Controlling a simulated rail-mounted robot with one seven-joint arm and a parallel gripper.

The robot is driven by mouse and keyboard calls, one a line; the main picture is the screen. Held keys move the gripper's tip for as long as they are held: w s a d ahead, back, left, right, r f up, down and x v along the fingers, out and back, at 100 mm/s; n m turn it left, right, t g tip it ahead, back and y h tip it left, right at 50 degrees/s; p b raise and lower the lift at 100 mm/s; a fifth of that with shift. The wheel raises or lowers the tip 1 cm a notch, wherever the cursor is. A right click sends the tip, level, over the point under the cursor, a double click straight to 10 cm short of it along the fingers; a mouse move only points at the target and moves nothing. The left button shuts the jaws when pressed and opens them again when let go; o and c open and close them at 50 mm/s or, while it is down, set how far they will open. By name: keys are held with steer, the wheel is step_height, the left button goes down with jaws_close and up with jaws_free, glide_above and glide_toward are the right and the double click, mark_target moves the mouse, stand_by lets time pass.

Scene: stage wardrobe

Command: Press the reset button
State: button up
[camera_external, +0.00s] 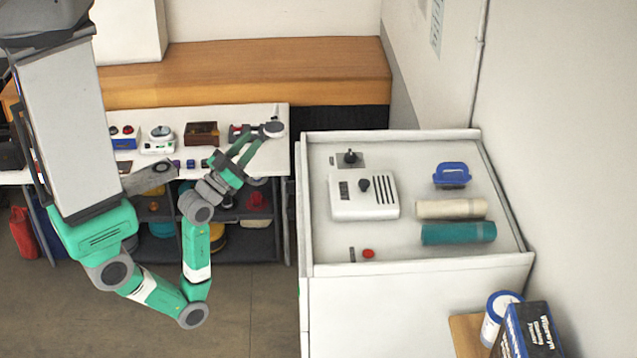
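A small round red button (368,253) sits on the pale top of the cabinet (400,271), near its front edge. A small dark strip is just left of it. No lettering is readable, so I cannot confirm that this is the reset button. My gripper (256,146) is at the end of the green and grey arm, over the right end of the white shelf table. It is well to the upper left of the red button and apart from it.
A white control box (364,207) with a dark knob and a separate black switch (350,157) stand behind the button. A blue-handled item (452,174), a cream roll (451,209) and a teal roll (458,233) lie on the right. Raised rims edge the cabinet top.

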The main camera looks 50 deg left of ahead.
jaws_close()
stand_by(0.4)
steer(key=shift+w, duration=0.1)
stand_by(0.9)
